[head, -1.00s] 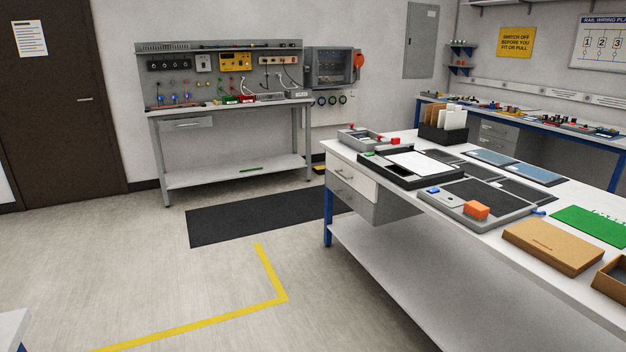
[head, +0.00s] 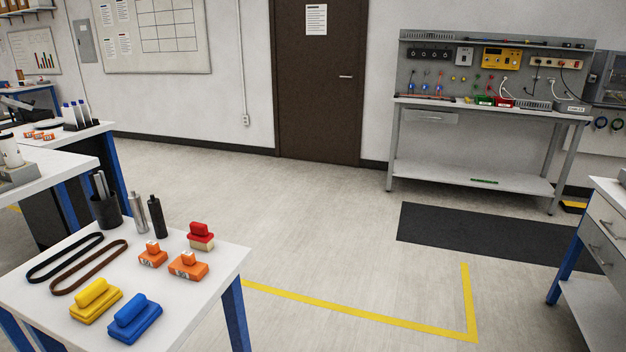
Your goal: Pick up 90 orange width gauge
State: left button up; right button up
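Two orange blocks with raised orange tops and white markings stand on the white table at lower left: a smaller orange block (head: 152,259) and a larger orange block (head: 188,271) to its right. They look like width gauges, but their markings are too small to read, so I cannot tell which one is 90. A red block on a pale base (head: 201,236) stands just behind them. Neither of my grippers is in view.
The white table (head: 215,290) also holds a yellow block (head: 96,300), a blue block (head: 134,318), two belt loops (head: 88,267), a dark cup (head: 106,211) and two cylinders. Open floor (head: 320,250) lies right of it. A workbench (head: 480,115) stands at the back right.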

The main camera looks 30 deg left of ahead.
aim_at(186, 265)
jog(key=i+u, duration=0.15)
jog(key=u, duration=0.25)
jog(key=i+u, duration=0.1)
jog(key=u, duration=0.3)
jog(key=i+l+u, duration=0.1)
jog(key=u, duration=0.3)
